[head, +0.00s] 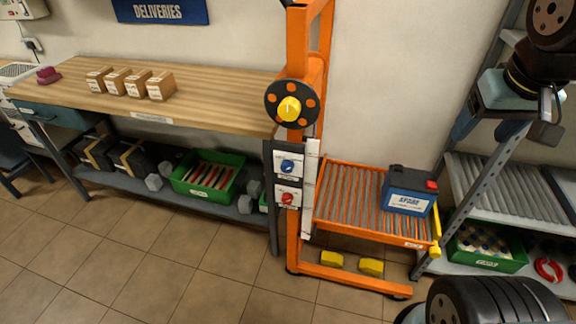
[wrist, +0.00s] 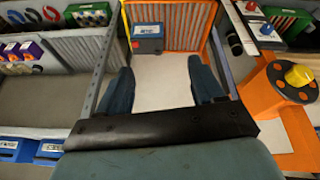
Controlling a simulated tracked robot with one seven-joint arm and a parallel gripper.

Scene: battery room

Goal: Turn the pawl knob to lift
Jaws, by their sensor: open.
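An orange lift frame stands in the head view with a black hand wheel (head: 271,104) on its upright. A yellow knob (head: 289,108) with a pale upright mark sits at the wheel's middle; it also shows at the right of the wrist view (wrist: 299,75). Lower on the upright are a blue knob (head: 288,165) and a red knob (head: 288,198), each on a white plate. The plate wording is too small to read, so I cannot tell which is the pawl knob. My gripper (wrist: 158,67) is open and empty, apart from all the knobs.
A roller platform (head: 345,195) carries a blue-and-black battery (head: 409,190). A wooden bench (head: 215,95) with several small boxes stands left of the lift. A metal shelf (head: 490,185) stands at right. The tiled floor in front is clear.

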